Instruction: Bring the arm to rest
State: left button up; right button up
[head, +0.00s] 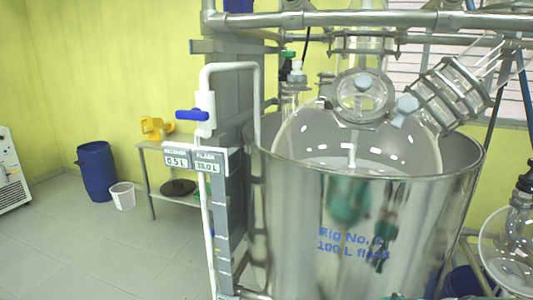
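Neither of my arms nor grippers shows in the head view. The large steel vessel (300,225), marked "Rig No." and "100 L" in blue, fills the right half. A clear glass flask (300,128) sits inside it, with glass necks and metal clamps on top. A white pipe (257,100) with a blue-handled valve (192,115) runs down at the vessel's left. Two labels read 0.5 L (176,162) and 30.0 L (207,168).
A metal frame (400,19) crosses above the vessel. A small table (150,147) with a yellow object (153,127) stands behind. A blue drum (97,172) and a white bucket (123,197) stand at left. A round glass flask (508,250) is at far right.

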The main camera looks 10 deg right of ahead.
jog(key=s+a+f+n+g, duration=0.2)
jog(key=s+a+f+n, duration=0.15)
jog(key=a+f, duration=0.4)
jog(key=s+a+f+n+g, duration=0.3)
jog(key=a+f+n, duration=0.15)
jog(key=f, duration=0.55)
jog(key=s+a+f+n+g+y, duration=0.1)
jog(key=s+a+f+n+g, duration=0.1)
jog(key=s+a+f+n, duration=0.7)
jog(key=s+a+n, duration=0.2)
jog(key=s+a, duration=0.1)
jog(key=shift+a+y, duration=0.2)
jog(key=shift+y, duration=0.2)
jog(key=shift+f, duration=0.15)
pick_arm(q)
jog(key=shift+c, duration=0.2)
